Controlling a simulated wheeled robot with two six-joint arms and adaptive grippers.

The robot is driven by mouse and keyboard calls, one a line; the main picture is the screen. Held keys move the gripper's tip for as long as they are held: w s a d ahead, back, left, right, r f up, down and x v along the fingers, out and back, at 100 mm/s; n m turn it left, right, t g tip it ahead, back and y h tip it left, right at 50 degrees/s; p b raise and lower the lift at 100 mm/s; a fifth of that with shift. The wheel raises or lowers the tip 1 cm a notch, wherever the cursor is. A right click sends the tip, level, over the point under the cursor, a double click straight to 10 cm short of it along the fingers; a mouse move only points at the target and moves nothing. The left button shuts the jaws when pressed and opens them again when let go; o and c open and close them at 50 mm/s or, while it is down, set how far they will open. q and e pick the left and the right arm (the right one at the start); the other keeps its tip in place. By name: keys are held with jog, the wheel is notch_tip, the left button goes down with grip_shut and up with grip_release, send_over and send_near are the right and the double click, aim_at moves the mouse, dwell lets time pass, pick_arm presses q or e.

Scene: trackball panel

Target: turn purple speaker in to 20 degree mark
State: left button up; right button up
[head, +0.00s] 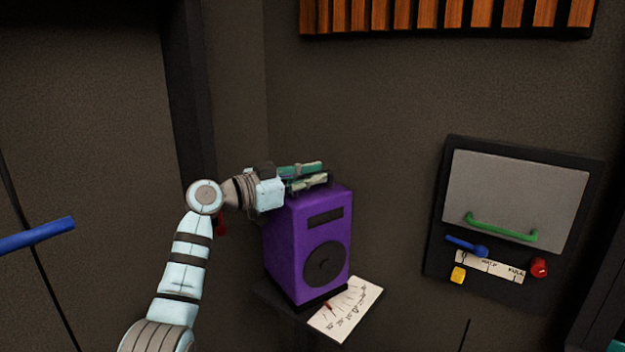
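The purple speaker (286,244) stands upright on a small dark stand (283,303) in the middle of the head view. Its front has a dark round cone and a dark slot. A white scale card (352,312) with marks and numbers lies at its foot, with a small red pointer (327,306) over it. The numbers are too small to read surely. My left gripper (305,176) lies across the speaker's top, its two greenish fingers pointing right. Dark parts show around the fingers, and whether they hold anything is unclear. My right gripper is not in view.
A dark wall panel (435,240) at right has a grey door with a green handle (500,230), a blue lever (466,246), a yellow button (458,275) and a red knob (539,267). A blue bar (38,234) juts in at left. Wooden slats (455,13) hang above.

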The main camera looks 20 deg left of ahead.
pick_arm(q)
jog(key=o, duration=0.3)
jog(key=shift+o, duration=0.6)
jog(key=shift+s+r, duration=0.2)
jog(key=shift+w+a+f, duration=0.15)
jog(key=shift+w+f, duration=0.05)
jog(key=shift+s+a, duration=0.15)
jog(key=v, duration=1.1)
jog(key=shift+s, duration=0.25)
jog(key=shift+a, duration=0.15)
